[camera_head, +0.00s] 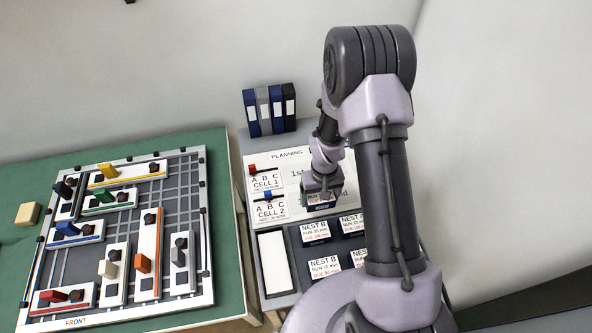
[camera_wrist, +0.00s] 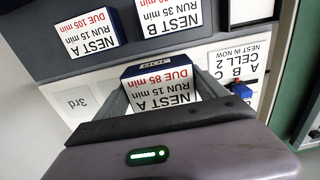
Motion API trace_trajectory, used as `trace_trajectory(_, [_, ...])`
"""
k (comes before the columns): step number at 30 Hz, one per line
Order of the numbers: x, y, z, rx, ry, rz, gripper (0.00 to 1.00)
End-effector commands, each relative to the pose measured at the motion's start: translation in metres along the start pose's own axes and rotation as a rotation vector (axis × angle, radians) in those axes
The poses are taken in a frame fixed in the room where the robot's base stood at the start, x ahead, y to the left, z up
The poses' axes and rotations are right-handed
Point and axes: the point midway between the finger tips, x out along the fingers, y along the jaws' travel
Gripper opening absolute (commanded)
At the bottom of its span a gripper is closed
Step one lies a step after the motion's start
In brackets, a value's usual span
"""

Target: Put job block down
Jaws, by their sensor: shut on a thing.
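My gripper (camera_head: 321,190) is shut on a job block (camera_wrist: 160,88), seen between the two fingers in the wrist view. The block is dark blue with a white label reading NEST A, RUN 15 min, DUE 85 min. In the head view the job block (camera_head: 320,203) shows just under the gripper, over the lower part of the white planning board (camera_head: 290,208). I cannot tell whether it touches the board. A marked "3rd" place (camera_wrist: 80,100) shows beside the gripper in the wrist view. My arm hides the board's right part.
Several other job blocks (camera_head: 315,231) stand in the dark tray (camera_head: 297,276) in front of the board. Cell markers with a red slider (camera_head: 252,169) and a blue slider (camera_head: 268,195) are at the board's left. Binders (camera_head: 270,109) stand behind. A puzzle-like board (camera_head: 120,240) lies on the green table.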

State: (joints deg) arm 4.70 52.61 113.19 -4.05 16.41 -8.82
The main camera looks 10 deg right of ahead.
Motion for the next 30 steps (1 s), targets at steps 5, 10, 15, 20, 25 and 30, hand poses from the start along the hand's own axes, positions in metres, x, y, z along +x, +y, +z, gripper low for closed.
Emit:
trace_trajectory(5, [0.004,-0.008,-0.039,-0.002,0.004,0.000,0.35])
trace_trajectory(10, [0.009,-0.018,-0.085,-0.002,0.004,0.000,0.35])
trace_trajectory(15, [0.013,-0.028,-0.129,-0.001,0.004,0.000,0.35])
trace_trajectory(20, [0.015,-0.033,-0.151,-0.001,0.002,0.000,0.35])
trace_trajectory(25, [0.035,-0.034,-0.154,-0.001,-0.002,0.000,0.35])
trace_trajectory(30, [0.049,-0.034,-0.155,-0.001,0.002,0.000,0.35])
